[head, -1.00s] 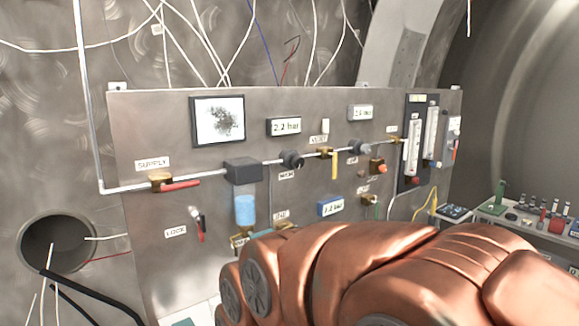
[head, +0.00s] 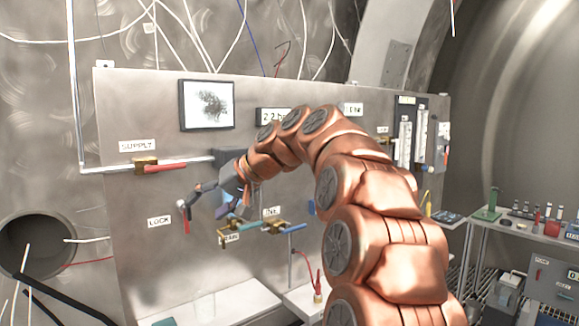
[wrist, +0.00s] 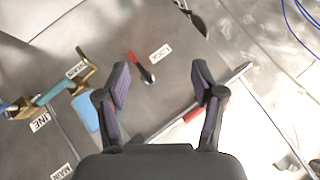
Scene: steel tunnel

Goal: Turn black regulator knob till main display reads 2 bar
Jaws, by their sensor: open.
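My gripper (head: 207,203) is open and empty in front of the panel, left of where the arm covers the pipe. In the wrist view my gripper (wrist: 160,84) has its two fingers spread wide, with the red-and-black lock lever (wrist: 141,68) showing beyond them.
The supply valve (head: 146,165) with its red handle is at the left on the pipe. A side table (head: 478,214) with small items stands at the right.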

